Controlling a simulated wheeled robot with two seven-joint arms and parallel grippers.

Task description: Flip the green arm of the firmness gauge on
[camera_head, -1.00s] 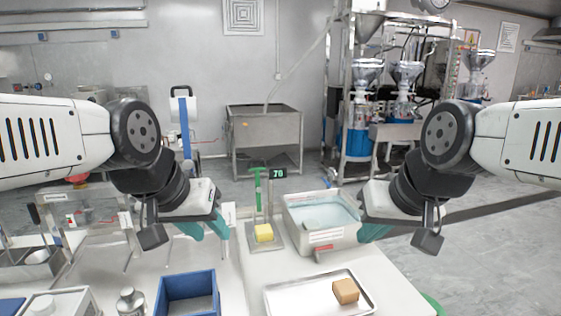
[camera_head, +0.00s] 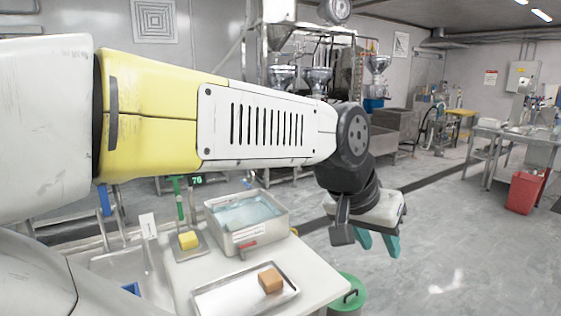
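The firmness gauge has a green arm (camera_head: 176,185) on top of an upright post, above a small metal base. A yellow block (camera_head: 188,240) sits on that base. A small black display (camera_head: 197,180) with green digits stands beside the green arm. My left arm reaches across the picture above the gauge. Its gripper (camera_head: 379,245) hangs over the floor, right of the table, well away from the gauge. Its two teal fingers are apart with nothing between them. My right gripper is out of the picture.
A grey bin of liquid (camera_head: 279,235) stands right of the gauge. In front is a metal tray (camera_head: 221,302) with a brown block (camera_head: 270,279). A green round container (camera_head: 346,291) stands beside the table's right edge. Open floor lies to the right.

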